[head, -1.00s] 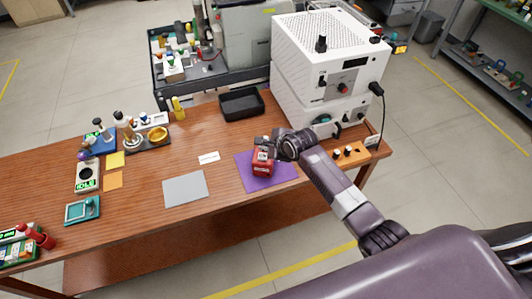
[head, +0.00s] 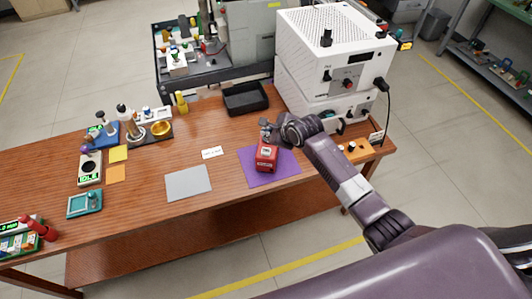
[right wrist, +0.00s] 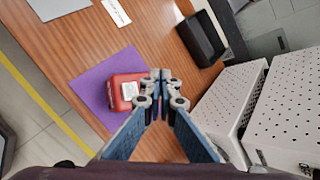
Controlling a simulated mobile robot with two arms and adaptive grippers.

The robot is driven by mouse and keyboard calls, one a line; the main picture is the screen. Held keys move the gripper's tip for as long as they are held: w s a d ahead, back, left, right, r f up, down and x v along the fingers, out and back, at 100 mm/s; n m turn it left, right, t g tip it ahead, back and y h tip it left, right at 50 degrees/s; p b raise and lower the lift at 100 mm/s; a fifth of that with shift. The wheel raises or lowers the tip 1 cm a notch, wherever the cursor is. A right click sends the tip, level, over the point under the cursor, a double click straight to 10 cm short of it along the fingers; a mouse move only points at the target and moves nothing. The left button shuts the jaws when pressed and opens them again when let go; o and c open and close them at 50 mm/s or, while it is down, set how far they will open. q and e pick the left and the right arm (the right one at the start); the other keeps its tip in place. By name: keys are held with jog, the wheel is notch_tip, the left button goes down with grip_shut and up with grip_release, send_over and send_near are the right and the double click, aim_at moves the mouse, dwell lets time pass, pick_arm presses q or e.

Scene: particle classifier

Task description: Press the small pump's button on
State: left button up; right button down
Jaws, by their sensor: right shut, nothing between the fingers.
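A small red box-shaped device (head: 266,162), which I take for the small pump, stands on a purple mat (head: 288,169). Its top has a pale panel; I cannot make out the button's state. It also shows in the right wrist view (right wrist: 121,96), on the purple mat (right wrist: 92,75). My right gripper (head: 266,128) is shut and empty, just behind the device in the head view. In the right wrist view its fingertips (right wrist: 160,76) are together, beside the device; I cannot tell the height gap. My left gripper is not in view.
A black tray (head: 245,98) lies behind the gripper. A grey pad (head: 188,183) and a white card (head: 212,153) lie to the left. An orange block with knobs (head: 357,151) is near the right edge.

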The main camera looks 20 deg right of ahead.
jog(key=b, duration=0.6)
send_over(265, 150)
jog(key=s, duration=0.1)
notch_tip(265, 150, down, 6)
jog(key=shift+s+d+r, duration=0.1)
jog(key=shift+d, duration=0.05)
jog(key=shift+f, duration=0.75)
jog(key=shift+f, duration=0.4)
jog(key=shift+f+b, duration=0.45)
jog(key=shift+f, duration=0.5)
dwell(0.9)
dwell(0.3)
jog(key=shift+r+p, duration=1.35)
jog(key=shift+p, duration=0.15)
